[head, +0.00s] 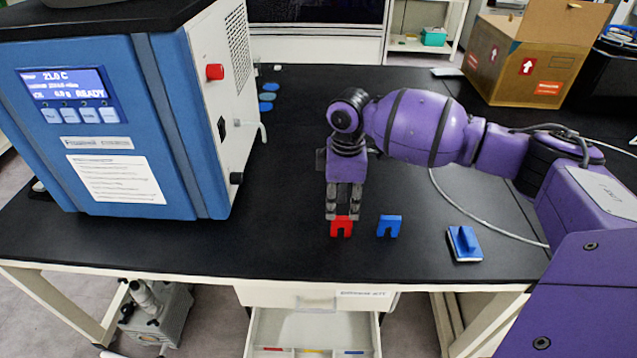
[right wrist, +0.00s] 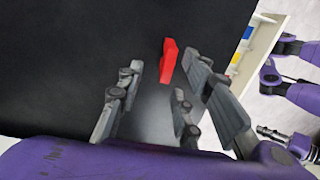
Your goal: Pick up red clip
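The red clip (head: 341,228) stands on the black bench top near its front edge, below the fingers of my right gripper (head: 344,212) in the head view. In the right wrist view the red clip (right wrist: 169,60) shows just past the fingertips, towards the right finger. My right gripper (right wrist: 168,85) points down with its fingers apart, and no object shows between them. Whether the fingertips touch the clip cannot be told. My left gripper is not in the head view.
A blue clip (head: 389,226) stands just right of the red one. A blue block with a handle (head: 464,243) lies further right. The blue freeze dryer (head: 120,120) fills the left. A drawer (head: 312,332) is open below the front edge. A cardboard box (head: 520,60) stands at the back right.

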